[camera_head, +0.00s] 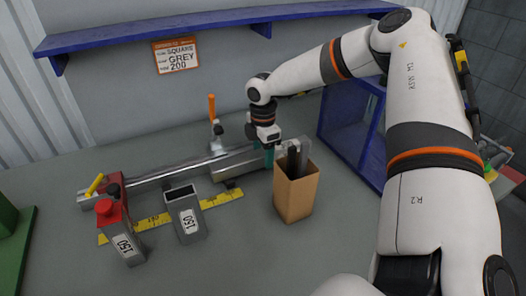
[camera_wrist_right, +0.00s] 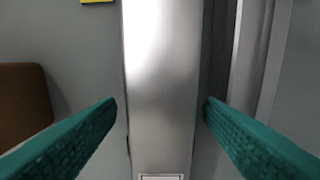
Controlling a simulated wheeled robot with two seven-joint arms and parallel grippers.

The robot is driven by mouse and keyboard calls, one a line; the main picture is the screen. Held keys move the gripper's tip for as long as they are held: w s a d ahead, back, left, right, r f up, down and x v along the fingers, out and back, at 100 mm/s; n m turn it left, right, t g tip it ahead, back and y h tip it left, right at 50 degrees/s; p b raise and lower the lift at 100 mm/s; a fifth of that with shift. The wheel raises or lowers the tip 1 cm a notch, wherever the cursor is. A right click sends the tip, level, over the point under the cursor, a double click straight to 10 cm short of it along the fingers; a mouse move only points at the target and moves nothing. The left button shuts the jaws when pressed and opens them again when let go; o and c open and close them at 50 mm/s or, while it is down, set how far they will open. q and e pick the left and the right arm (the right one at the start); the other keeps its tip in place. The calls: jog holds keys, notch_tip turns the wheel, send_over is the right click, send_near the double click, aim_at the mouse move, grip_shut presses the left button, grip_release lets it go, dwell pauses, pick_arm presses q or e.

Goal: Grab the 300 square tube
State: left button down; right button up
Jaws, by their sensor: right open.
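A grey square tube (camera_head: 235,163) lies along the back of the runout table, beside a long metal rail (camera_head: 150,180). In the right wrist view the tube (camera_wrist_right: 162,80) runs between my fingers, with a pale label partly visible at the bottom edge. No length can be read on it. My right gripper (camera_head: 268,157) is at the tube's right end. Its teal fingers (camera_wrist_right: 160,108) are open, one on each side of the tube, with visible gaps. My left gripper is not in view.
A cardboard box (camera_head: 295,200) holding upright dark pieces stands close to the right gripper. Two grey blocks marked 150 (camera_head: 124,247) (camera_head: 190,222) stand by a yellow scale (camera_head: 155,221). A blue rack (camera_head: 350,125) is at right. A wall sign (camera_head: 176,56) reads SQUARE, GREY, 200.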

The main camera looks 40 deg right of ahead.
jog(key=shift+f, duration=0.2)
jog(key=c, duration=1.3)
jog(key=shift+w+r, duration=0.1)
